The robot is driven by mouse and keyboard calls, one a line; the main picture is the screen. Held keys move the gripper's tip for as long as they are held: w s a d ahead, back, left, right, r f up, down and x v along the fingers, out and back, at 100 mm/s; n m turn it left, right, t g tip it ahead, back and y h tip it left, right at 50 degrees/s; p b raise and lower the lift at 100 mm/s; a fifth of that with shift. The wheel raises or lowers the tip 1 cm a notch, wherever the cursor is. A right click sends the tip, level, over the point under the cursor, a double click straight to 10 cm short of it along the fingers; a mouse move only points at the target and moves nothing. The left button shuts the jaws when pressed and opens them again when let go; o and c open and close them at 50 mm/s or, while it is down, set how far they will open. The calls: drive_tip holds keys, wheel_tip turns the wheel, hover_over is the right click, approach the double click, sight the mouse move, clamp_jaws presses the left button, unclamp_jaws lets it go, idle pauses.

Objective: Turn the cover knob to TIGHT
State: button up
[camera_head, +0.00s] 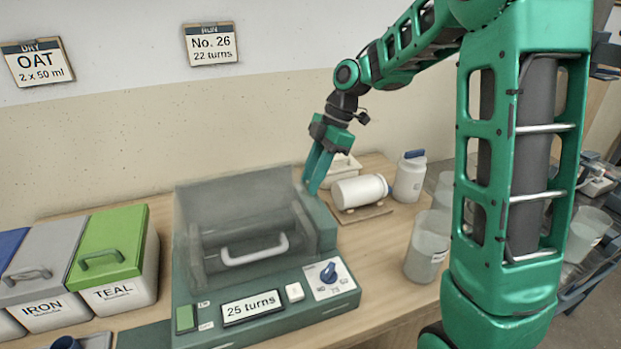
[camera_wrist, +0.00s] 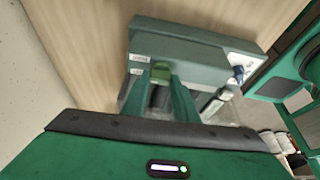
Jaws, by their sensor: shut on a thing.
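My gripper (camera_head: 312,188) reaches down at the right rear edge of the dark green machine (camera_head: 182,292). The clear cover (camera_head: 235,205) with a pale handle (camera_head: 254,250) lies over the machine's drum.
A white jar (camera_head: 357,191) lies on a small board just right of my gripper. Another jar (camera_head: 409,176) stands behind it. The machine's front has a blue dial (camera_head: 328,272) and a "25 turns" display (camera_head: 250,307). Lidded buckets (camera_head: 110,245) stand left.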

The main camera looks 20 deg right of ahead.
drive_tip(key=m+t, duration=0.2)
drive_tip(key=m, duration=0.3)
drive_tip(key=shift+r, duration=0.1)
drive_tip(key=shift+s+m+t+h, duration=0.1)
drive_tip(key=shift+m+t+h, duration=0.4)
drive_tip(key=shift+m, duration=1)
drive_tip(key=shift+r, duration=0.1)
drive_tip(key=o, duration=1.1)
drive_tip(key=shift+c, duration=0.2)
drive_tip(key=shift+a, duration=0.1)
drive_tip(key=shift+s+f, duration=0.1)
drive_tip(key=shift+f, duration=0.1)
